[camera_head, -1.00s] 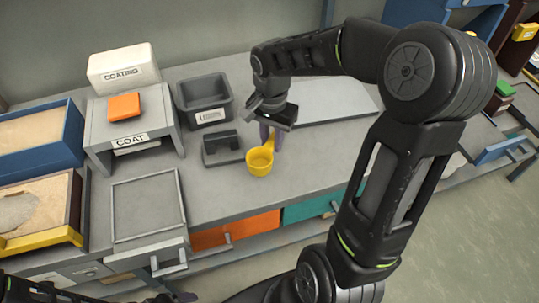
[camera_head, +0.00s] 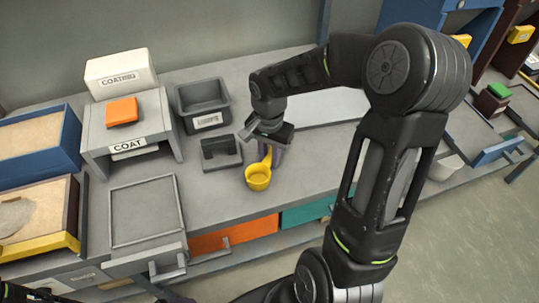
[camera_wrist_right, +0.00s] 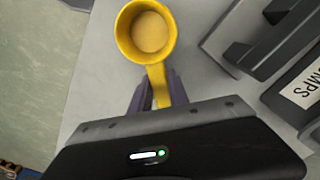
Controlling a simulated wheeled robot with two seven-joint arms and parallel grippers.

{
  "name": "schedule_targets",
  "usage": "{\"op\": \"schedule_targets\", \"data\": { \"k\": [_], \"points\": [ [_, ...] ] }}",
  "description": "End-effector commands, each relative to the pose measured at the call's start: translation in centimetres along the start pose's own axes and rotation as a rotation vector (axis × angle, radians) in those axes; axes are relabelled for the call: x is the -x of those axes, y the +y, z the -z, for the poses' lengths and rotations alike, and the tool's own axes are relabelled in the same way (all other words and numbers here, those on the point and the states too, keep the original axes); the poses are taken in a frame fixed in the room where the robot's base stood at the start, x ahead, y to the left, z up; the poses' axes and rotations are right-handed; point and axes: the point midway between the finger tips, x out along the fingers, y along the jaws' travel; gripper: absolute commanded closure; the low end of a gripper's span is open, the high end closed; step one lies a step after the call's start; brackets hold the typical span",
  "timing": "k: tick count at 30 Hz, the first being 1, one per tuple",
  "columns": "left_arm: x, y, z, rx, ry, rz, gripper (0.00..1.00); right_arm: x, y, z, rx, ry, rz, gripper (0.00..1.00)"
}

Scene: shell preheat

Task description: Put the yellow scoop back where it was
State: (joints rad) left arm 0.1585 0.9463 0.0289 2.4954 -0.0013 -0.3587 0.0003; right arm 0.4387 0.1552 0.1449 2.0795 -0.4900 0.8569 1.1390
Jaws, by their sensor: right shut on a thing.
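The yellow scoop (camera_head: 258,178) is a round cup with a short handle, held by my right gripper (camera_head: 270,155). In the right wrist view the scoop (camera_wrist_right: 148,32) shows its cup opening and a pale inside, and the gripper's fingers (camera_wrist_right: 158,92) are shut on its handle. The scoop is over the grey bench, in front and to the right of a small dark grey holder (camera_head: 221,153) with an upright back. I cannot tell whether the scoop touches the bench. My left gripper is not clearly in view; only dark arm parts show at the bottom left.
A dark grey labelled bin (camera_head: 204,101) stands behind the holder. A grey COAT stand (camera_head: 130,138) bears an orange block (camera_head: 122,111). A square grey tray (camera_head: 147,212) lies at the front left. A pale flat board (camera_head: 328,107) lies behind my right arm. Bench right of the scoop is clear.

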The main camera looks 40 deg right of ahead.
Motion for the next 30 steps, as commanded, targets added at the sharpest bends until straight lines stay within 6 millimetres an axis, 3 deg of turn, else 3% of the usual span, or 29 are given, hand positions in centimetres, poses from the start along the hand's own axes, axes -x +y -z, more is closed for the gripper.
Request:
{"op": "schedule_targets", "data": {
  "k": [3, 4, 11, 23, 30],
  "points": [
    [-0.4, -0.2, 0.0, 0.0, 0.0, 0.0, 0.15, -0.4, 0.0, 0.0, 0.0, 0.0, 0.0, 1.0],
    [-0.3, -0.1, 0.0, 0.0, 0.0, 0.0, 0.15, -0.3, 0.0, 0.0, 0.0, 0.0, 0.0, 0.77],
    [-0.2, -0.1, 0.0, 0.0, 0.0, 0.0, 0.15, -0.2, 0.0, 0.0, 0.0, 0.0, 0.0, 0.58],
    [0.1, 0.1, 0.0, 0.0, 0.0, 0.0, 0.15, 0.3, 0.0, 0.0, 0.0, 0.001, 0.001, 0.57],
    [0.2, 0.1, 0.0, 0.0, 0.0, 0.0, 0.15, 3.8, -0.1, 0.1, 0.0, 0.004, 0.004, 0.57]
  ]
}}
